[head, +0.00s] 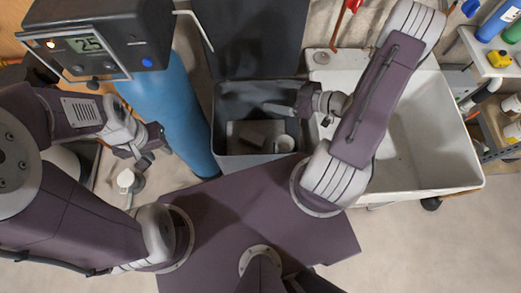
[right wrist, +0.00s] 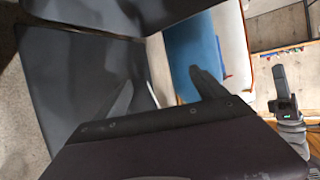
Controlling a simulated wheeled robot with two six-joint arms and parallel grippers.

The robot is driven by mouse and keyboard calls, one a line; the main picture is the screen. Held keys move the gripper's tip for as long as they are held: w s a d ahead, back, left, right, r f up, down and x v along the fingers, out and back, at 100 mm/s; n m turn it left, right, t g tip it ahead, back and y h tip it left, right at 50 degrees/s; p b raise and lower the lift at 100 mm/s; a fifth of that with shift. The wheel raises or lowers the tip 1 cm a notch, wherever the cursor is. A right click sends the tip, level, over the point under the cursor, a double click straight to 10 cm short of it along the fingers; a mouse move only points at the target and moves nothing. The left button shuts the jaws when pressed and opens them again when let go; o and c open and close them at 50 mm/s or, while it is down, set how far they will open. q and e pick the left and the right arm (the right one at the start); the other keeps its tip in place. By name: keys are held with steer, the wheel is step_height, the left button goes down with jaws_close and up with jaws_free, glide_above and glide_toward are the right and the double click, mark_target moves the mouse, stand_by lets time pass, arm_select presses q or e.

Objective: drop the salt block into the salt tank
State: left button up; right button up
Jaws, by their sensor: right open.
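The salt tank (head: 222,100) is a dark grey open bin in the middle of the head view, with its dark lid (head: 250,38) raised behind it. Inside, low down, lies a grey-brown block-like shape (head: 250,134), which looks like the salt block; shadow blurs its edges. A white round tube (head: 284,143) stands beside it. My right gripper (head: 278,108) is over the tank opening, above the block. In the right wrist view its two fingers (right wrist: 165,92) are apart with nothing between them. My left gripper (head: 150,152) hangs left of the tank; its finger gap is unclear.
A blue cylinder (head: 168,105) with a black control head (head: 100,45) stands left of the tank. A white sink (head: 430,125) stands close on the right, under my right arm. A small white-capped item (head: 126,179) is below my left gripper. Shelves with bottles line the right edge.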

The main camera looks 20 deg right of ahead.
steer(key=shift+v, duration=1.1)
steer(key=shift+a+r, duration=0.15)
steer(key=shift+a, duration=0.05)
